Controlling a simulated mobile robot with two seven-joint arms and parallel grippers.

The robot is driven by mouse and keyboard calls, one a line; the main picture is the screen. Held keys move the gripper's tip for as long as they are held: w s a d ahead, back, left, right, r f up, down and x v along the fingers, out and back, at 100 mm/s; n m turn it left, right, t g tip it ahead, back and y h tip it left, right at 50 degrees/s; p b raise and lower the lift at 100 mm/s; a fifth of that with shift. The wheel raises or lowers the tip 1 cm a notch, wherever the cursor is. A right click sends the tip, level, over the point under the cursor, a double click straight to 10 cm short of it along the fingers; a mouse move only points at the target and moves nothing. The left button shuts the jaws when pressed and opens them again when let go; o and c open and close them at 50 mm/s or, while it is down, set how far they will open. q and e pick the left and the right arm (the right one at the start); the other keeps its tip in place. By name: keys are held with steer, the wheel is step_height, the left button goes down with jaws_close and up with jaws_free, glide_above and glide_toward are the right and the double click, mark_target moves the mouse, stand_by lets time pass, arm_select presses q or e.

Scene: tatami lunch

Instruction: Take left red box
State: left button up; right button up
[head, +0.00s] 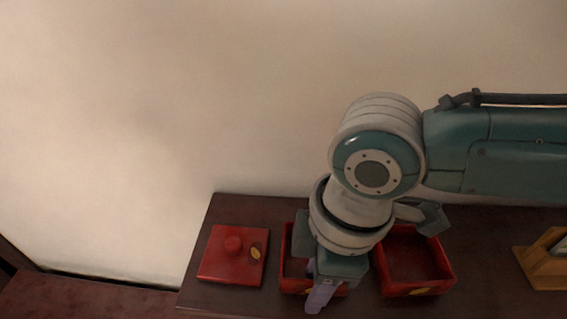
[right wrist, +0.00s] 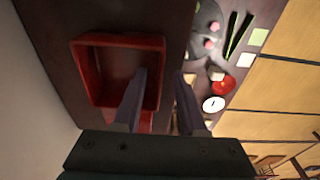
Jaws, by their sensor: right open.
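In the head view, two open red boxes stand on a dark wooden top. The left open box (head: 291,272) is partly hidden behind my right gripper (head: 322,292). The right open box (head: 414,261) shows its inside, which looks empty. Further left lies a square red lid or lidded box (head: 222,267) with a round knob and a gold mark. My right gripper points down in front of the left open box; contact cannot be judged. In the right wrist view, its fingers (right wrist: 161,100) are apart beside an open red box (right wrist: 115,41), with nothing seen between them.
The dark wooden top (head: 225,207) is bare around the lid, with a pale wall behind. A light wooden holder (head: 545,262) stands at the right. The right wrist view shows a red bowl (right wrist: 222,85), a white round dish (right wrist: 213,104) and tatami flooring (right wrist: 285,95) beyond.

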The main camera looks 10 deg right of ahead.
jaws_close()
stand_by(1.4)
